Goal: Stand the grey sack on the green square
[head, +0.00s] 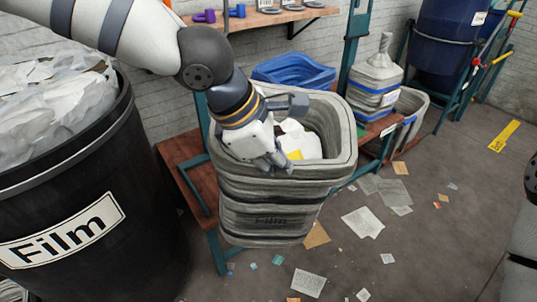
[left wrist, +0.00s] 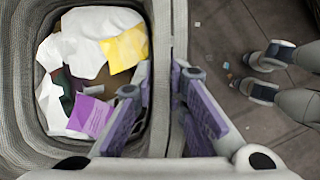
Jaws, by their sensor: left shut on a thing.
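The grey sack (head: 275,200), open-topped, ribbed and marked "Film", stands upright in front of a green-framed bench, with white and yellow scraps inside. I cannot tell whether its base touches anything. My left gripper (head: 270,160) is shut on its near rim; in the left wrist view the purple-padded fingers (left wrist: 172,120) straddle the sack's wall (left wrist: 160,60). My right gripper (left wrist: 250,74) shows at the right of the left wrist view, apart from the sack, with its fingers spread and empty.
A large black "Film" bin (head: 90,210) full of scraps stands at left. A tied grey bag with blue bands (head: 376,78) and a blue tray (head: 293,70) are behind. Paper scraps (head: 363,222) litter the floor; it is otherwise clear at right, with a yellow marking (head: 504,136).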

